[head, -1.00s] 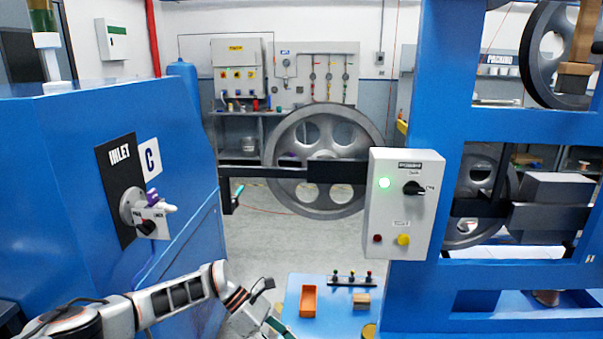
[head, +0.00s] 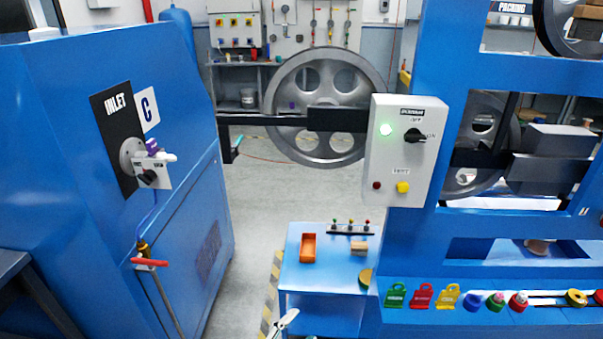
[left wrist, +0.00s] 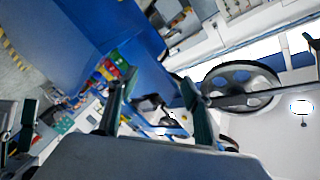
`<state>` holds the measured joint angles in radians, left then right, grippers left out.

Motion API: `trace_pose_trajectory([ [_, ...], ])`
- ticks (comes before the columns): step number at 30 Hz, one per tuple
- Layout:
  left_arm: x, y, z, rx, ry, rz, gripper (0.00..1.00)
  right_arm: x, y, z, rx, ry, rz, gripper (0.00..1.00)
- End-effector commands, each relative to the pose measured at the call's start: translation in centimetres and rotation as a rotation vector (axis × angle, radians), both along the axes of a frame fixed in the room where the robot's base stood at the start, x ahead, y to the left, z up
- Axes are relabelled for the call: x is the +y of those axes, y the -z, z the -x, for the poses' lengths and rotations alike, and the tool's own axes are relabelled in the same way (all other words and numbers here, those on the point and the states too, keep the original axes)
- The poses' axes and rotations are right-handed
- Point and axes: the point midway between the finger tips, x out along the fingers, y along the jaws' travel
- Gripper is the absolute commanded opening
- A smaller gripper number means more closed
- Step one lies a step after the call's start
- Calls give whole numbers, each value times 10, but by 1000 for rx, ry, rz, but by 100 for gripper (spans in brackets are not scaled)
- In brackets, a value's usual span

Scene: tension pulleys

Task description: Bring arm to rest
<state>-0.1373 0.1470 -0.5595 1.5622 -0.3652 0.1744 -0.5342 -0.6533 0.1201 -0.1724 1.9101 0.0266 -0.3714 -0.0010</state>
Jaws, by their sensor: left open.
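My left gripper (left wrist: 160,80) is open in the left wrist view. Its two dark fingers stand apart and I see nothing held between them. In the head view only a small pale piece at the bottom edge, left of the blue table's leg, may belong to my left arm; the rest is out of the picture. Behind the fingers the left wrist view shows a tilted scene with a spoked pulley wheel (left wrist: 240,88). My right gripper cannot be made out in either view.
The blue inlet cabinet (head: 190,235) stands at left, with a red-handled valve (head: 150,262). A control box (head: 400,155) is on the blue frame (head: 445,100). Grey floor (head: 250,200) lies between.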

Motion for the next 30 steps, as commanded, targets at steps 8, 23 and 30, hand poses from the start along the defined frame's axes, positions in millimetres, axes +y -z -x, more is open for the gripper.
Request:
trace_pose_trajectory([
  [8, 142, 84, 83, 540, -415, 264, 49, 0, 0, 1, 2, 0, 1, 40],
  [23, 215, 117, 153, 790, -649, 394, 49, -1, 1, 1, 3, 0, 1, 40],
  [30, 215, 117, 152, 788, -647, 393, 49, -1, 1, 1, 3, 1, 1, 40],
])
